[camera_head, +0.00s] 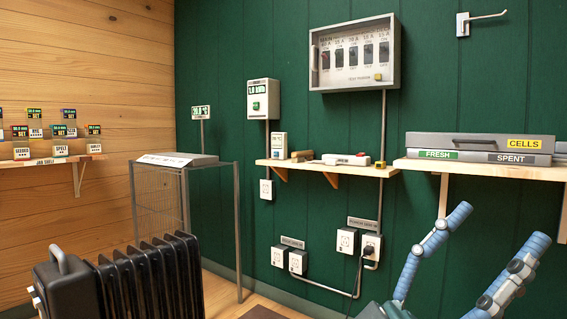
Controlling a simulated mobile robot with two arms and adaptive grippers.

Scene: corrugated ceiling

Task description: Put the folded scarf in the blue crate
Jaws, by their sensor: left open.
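I see no folded scarf and no blue crate in the head view. Two blue-and-grey arm links of mine rise at the lower right, in front of the green wall. I cannot make out the fingers of either gripper.
A black finned heater (152,281) stands at the lower left, before a wire-mesh cage (160,207). A middle shelf (340,170) and a right shelf (485,170) with a grey battery case (470,143) jut from the green wall. Little floor shows.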

